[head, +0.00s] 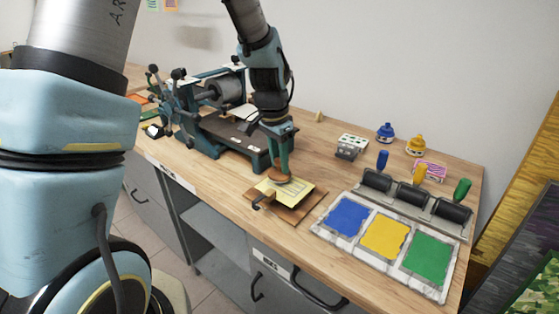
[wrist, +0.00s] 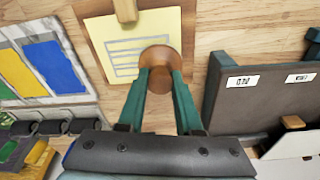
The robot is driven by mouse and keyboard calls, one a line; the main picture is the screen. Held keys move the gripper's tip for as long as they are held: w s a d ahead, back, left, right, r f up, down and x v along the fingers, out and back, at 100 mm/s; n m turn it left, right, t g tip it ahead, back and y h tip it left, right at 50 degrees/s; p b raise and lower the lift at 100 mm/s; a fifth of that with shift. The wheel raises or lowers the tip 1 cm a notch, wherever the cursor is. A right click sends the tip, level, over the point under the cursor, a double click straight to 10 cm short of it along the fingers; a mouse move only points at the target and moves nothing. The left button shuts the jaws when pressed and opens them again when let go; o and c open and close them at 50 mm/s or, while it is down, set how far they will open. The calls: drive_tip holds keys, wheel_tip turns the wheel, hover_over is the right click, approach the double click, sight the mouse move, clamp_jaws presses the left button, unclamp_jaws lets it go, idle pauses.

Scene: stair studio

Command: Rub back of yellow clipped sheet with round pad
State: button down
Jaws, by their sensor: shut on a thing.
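The yellow sheet (head: 293,194) lies on a brown wooden board (head: 309,209) near the front edge of the table. Printed lines show on its upper face in the wrist view (wrist: 112,32). A wooden clip (head: 264,201) holds its front edge; the clip also shows in the wrist view (wrist: 125,10). My gripper (head: 280,166) is shut on the round wooden pad (head: 279,179). In the wrist view, the green fingers (wrist: 160,80) grip the pad (wrist: 160,55) over the sheet's edge. I cannot tell whether the pad touches the sheet.
A tray (head: 320,228) with blue, yellow and green ink slabs and several rollers (head: 411,194) stands on the right. A press (head: 214,122) stands behind and left of the board. Coloured bottles (head: 385,133) stand at the back. Bare tabletop (head: 325,168) lies behind the board.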

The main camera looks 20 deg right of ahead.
drive_tip(key=shift+f, duration=0.45)
idle(0.5)
drive_tip(key=shift+s, duration=0.1)
drive_tip(key=shift+s+d, duration=0.5)
drive_tip(key=shift+s, duration=0.35)
drive_tip(key=shift+s+d, duration=0.45)
drive_tip(key=shift+s, duration=0.35)
drive_tip(key=shift+s+d, duration=0.5)
drive_tip(key=shift+s, duration=0.35)
drive_tip(key=shift+w+a, duration=0.55)
drive_tip(key=shift+w, duration=0.35)
drive_tip(key=shift+w+a, duration=0.5)
drive_tip(key=shift+w, duration=0.4)
drive_tip(key=shift+w, duration=0.1)
drive_tip(key=shift+w+a+p, duration=0.3)
drive_tip(key=shift+w+a, duration=0.1)
drive_tip(key=shift+w, duration=0.3)
drive_tip(key=shift+s+d+f, duration=0.1)
drive_tip(key=shift+s+d, duration=0.15)
drive_tip(key=shift+s, duration=0.25)
drive_tip(key=shift+s+d, duration=0.2)
drive_tip(key=shift+s, duration=0.25)
drive_tip(key=shift+s+d, duration=0.5)
drive_tip(key=shift+s, duration=0.35)
drive_tip(key=shift+s, duration=0.1)
